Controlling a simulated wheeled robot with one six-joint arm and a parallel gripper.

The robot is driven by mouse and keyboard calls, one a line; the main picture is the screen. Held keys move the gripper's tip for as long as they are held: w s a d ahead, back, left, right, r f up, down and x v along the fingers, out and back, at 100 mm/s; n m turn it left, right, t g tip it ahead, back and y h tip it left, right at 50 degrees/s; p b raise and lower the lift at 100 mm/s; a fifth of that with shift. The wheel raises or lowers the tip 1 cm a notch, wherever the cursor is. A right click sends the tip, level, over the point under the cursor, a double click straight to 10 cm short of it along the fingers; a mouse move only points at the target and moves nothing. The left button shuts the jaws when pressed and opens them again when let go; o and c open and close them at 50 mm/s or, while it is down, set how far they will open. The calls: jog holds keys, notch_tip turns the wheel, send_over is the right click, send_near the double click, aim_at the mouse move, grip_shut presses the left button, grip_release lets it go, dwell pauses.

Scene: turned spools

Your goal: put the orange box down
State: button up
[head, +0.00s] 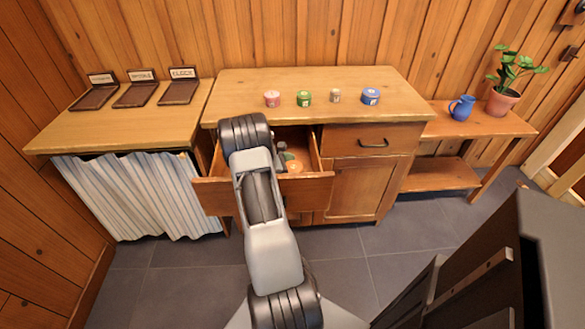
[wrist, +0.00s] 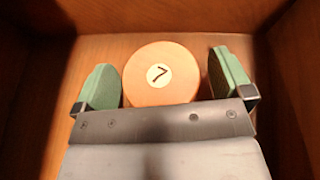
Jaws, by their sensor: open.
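The orange box (wrist: 160,88) is a round, low tub with a white label marked 7. It sits inside the pulled-out drawer (head: 315,186), at its inner part in the wrist view. My gripper (wrist: 162,80) is open, with one green finger pad on each side of the box. A small gap shows at the right pad; the left pad is very close to the box, and I cannot tell whether it touches. In the head view the box (head: 295,167) is partly hidden by my gripper (head: 287,160) and arm.
On the cabinet top (head: 235,90) stand a pink tub (head: 271,98), a green tub (head: 304,98), a small beige tub (head: 335,96) and a blue tub (head: 370,97). Dark labelled trays (head: 137,93) lie on the left table. A blue jug (head: 461,108) and potted plant (head: 503,98) stand right. Drawer walls surround my gripper closely.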

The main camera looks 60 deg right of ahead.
jog(key=shift+p+v, duration=0.4)
jog(key=shift+v, duration=3.4)
jog(key=shift+r, duration=0.15)
